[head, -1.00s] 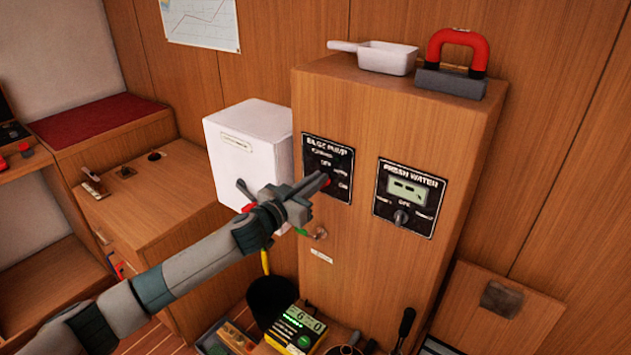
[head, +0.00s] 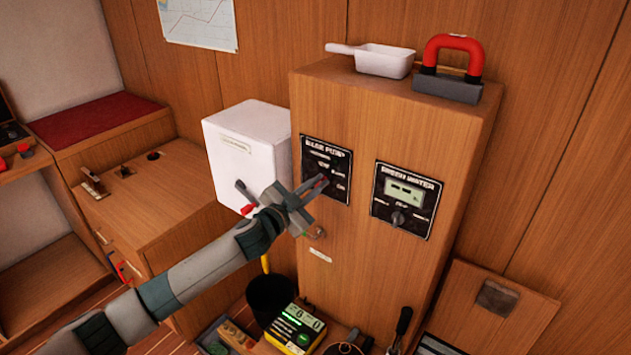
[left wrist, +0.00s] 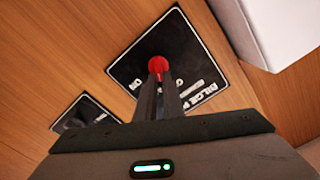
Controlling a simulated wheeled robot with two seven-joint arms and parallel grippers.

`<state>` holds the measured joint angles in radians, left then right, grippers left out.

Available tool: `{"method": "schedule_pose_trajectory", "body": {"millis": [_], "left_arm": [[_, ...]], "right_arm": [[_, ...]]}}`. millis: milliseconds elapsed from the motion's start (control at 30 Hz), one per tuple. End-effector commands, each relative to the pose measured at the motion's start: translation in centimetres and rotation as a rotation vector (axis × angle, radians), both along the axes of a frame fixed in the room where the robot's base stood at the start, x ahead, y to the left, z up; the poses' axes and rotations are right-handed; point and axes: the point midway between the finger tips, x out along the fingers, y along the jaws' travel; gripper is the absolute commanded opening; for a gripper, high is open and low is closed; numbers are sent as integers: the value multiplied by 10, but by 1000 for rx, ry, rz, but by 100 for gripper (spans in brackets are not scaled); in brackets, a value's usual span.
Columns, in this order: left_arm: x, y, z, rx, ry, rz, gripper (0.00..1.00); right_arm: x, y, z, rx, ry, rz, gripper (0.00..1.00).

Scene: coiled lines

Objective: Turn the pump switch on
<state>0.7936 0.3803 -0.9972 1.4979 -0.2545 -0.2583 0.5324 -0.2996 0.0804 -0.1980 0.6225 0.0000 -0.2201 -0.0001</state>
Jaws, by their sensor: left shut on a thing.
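The black bilge pump panel (head: 339,163) is on the front of the tall wooden cabinet (head: 330,245); it also shows in the left wrist view (left wrist: 200,62). Its red switch knob (left wrist: 156,64) is at the fingertips in the left wrist view. My left gripper (head: 322,182) reaches in from the left and is shut on this knob; the fingers (left wrist: 157,85) cover its near side. The gripper hides the knob in the head view, and I cannot tell the switch's setting. My right gripper is not in view.
A fresh water panel (head: 421,192) with a display and a dark knob is to the right. A white box (head: 246,150) stands left of the cabinet, close behind my gripper. A scoop (head: 385,62) and a red-handled block (head: 447,86) lie on top.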

Motion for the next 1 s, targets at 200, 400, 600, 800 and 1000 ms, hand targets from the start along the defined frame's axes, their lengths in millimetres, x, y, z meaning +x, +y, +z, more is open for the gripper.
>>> {"method": "schedule_pose_trajectory", "body": {"millis": [200, 400, 600, 800, 1000], "left_arm": [[-2, -3, -2, 167, -119, 0, 0], [-3, -5, -5, 320, -231, 0, 0], [-4, -6, -8, 474, -343, -1, 0], [-5, -7, -11, 622, -451, -1, 0], [-5, -7, -14, 739, -536, -1, 0]], "right_arm": [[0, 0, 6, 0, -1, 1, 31], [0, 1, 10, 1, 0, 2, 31], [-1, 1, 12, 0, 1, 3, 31], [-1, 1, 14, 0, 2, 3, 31], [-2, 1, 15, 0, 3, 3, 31]]}}
